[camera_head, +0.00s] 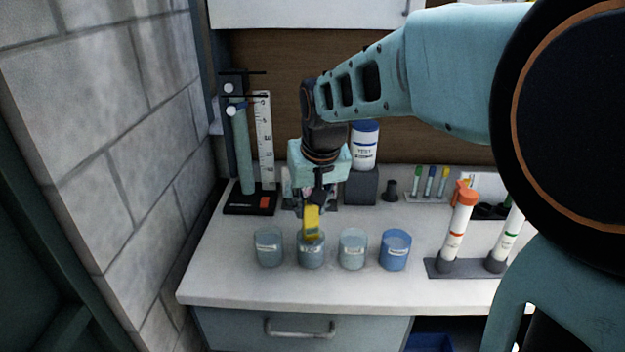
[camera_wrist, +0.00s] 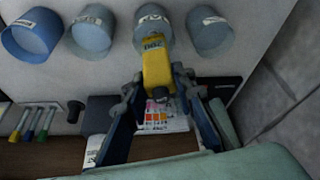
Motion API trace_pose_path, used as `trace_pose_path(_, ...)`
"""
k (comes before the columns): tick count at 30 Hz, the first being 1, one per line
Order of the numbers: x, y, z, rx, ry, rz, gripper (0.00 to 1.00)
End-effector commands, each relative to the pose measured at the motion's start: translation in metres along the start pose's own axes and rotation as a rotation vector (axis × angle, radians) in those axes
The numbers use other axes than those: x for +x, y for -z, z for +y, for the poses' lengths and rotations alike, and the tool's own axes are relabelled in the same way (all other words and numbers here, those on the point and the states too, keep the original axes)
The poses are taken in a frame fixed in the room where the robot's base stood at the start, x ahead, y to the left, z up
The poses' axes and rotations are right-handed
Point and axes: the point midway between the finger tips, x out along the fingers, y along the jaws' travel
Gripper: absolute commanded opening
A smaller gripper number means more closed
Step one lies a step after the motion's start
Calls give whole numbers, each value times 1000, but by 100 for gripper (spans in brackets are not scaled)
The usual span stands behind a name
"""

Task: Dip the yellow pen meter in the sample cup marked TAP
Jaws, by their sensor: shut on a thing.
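The yellow pen meter (camera_head: 311,222) is held by my gripper (camera_head: 312,202) over the second sample cup from the left (camera_head: 311,254). In the wrist view the meter (camera_wrist: 156,68) sits between the fingertips (camera_wrist: 159,88) and overlaps the rim of that cup (camera_wrist: 153,22). Its lower tip is hidden, so I cannot tell whether it is inside the cup. Four-cup row: the others are the leftmost cup (camera_head: 268,249), the third cup (camera_head: 352,250) and the bluer rightmost cup (camera_head: 395,252). All carry white labels too small to read surely, so I cannot pick out TAP.
A stand with a ruler (camera_head: 264,140) rises at the back left near the block wall. A white bottle (camera_head: 364,150) stands behind. Coloured pens (camera_head: 430,182) and a rack with capped tubes (camera_head: 460,222) are on the right. The counter front (camera_head: 300,288) is clear.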

Motion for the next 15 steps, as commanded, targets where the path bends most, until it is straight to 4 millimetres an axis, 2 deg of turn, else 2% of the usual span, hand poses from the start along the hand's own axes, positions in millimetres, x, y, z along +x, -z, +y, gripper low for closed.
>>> trace_pose_path(1, -7, 3, 0, 0, 0, 1, 0)
trace_pose_path(15, -37, 15, 0, 0, 0, 0, 0)
